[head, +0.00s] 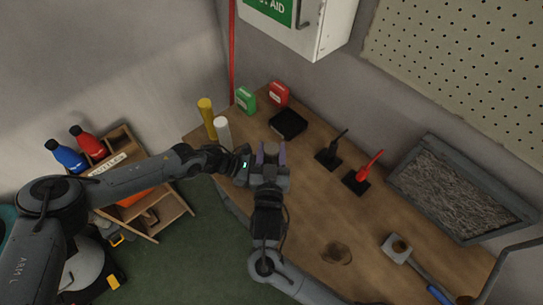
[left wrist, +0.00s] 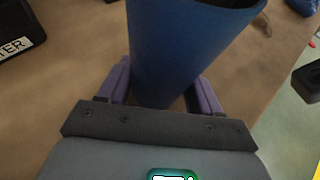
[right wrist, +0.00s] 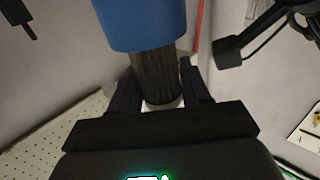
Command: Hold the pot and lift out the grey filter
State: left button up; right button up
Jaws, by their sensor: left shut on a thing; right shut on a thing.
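The blue pot (left wrist: 185,45) stands between the purple fingers of my left gripper (left wrist: 162,85), which is shut on its side. The dark grey ribbed filter (right wrist: 155,76) sticks out of the blue pot (right wrist: 140,20) in the right wrist view. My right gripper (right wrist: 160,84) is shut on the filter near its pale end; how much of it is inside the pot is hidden. In the head view my left gripper (head: 246,161) and right gripper (head: 271,147) meet above the bench, and they hide the pot there.
On the wooden bench (head: 300,220) a yellow cylinder (head: 206,116), a white cylinder (head: 222,132), and a black box (head: 288,124) stand close behind the grippers.

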notch_tip(320, 180, up, 8)
jog(key=shift+f, duration=0.1)
dwell(0.4)
pick_arm(q)
jog(key=o, duration=0.9)
